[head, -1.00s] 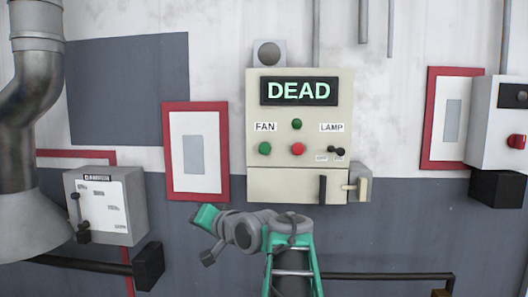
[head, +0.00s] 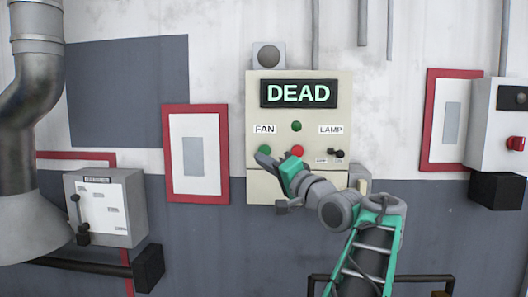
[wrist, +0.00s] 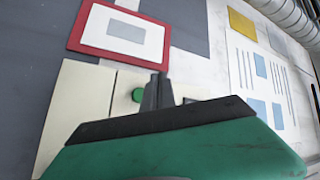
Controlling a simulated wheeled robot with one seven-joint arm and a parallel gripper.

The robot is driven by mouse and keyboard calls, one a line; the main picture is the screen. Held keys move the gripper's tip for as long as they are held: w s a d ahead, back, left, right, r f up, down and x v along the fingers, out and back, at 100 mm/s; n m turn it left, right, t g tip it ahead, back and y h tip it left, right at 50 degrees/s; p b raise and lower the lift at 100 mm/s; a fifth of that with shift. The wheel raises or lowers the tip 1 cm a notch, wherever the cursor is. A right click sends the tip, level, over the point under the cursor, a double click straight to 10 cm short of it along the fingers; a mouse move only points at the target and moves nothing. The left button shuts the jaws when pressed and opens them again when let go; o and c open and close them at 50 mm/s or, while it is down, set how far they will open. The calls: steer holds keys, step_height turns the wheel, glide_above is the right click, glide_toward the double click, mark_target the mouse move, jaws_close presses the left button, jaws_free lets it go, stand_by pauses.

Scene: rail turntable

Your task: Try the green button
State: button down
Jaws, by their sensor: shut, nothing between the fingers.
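The beige control panel (head: 340,110) is on the wall, with a lit sign (head: 298,93) reading DEAD. The green button (head: 265,149) sits under the FAN label (head: 265,129), and it also shows in the wrist view (wrist: 137,95). My gripper (head: 265,159) is shut and empty, its fingertips at the button's lower edge in the head view. In the wrist view the dark fingers (wrist: 157,92) stand just beside the button; I cannot tell whether they touch it. A red button (head: 297,151) is right of it, and a smaller green round piece (head: 297,126) is above.
The LAMP label (head: 331,129) and a black switch (head: 337,153) are at the panel's right. My arm hides much of the lower panel. A grey lever box (head: 100,205) is at left, and a box with a red knob (head: 516,142) is at right.

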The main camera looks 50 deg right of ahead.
mark_target(259, 149)
steer(key=w+d+p, duration=0.1)
steer(key=d, duration=0.1)
steer(key=w+d+p, duration=0.1)
steer(key=w+p, duration=0.1)
steer(key=w+d+p, duration=0.1)
steer(key=d+p, duration=0.1)
steer(key=shift+w+d+r, duration=0.2)
steer(key=shift+w+d, duration=0.05)
steer(key=shift+d, duration=0.05)
steer(key=shift+w+d+f, duration=0.2)
steer(key=shift+w+d, duration=0.15)
steer(key=shift+d, duration=0.05)
stand_by(1.4)
steer(key=shift+w+d+p, duration=0.3)
steer(key=shift+p, duration=0.2)
steer(key=shift+w+d+p, duration=0.25)
steer(key=shift+d+p, duration=0.1)
stand_by(0.4)
steer(key=shift+s+a, duration=0.1)
steer(key=shift+s+a+b, duration=0.4)
steer(key=shift+a+b, duration=0.15)
steer(key=shift+b, duration=0.15)
steer(key=shift+s, duration=0.1)
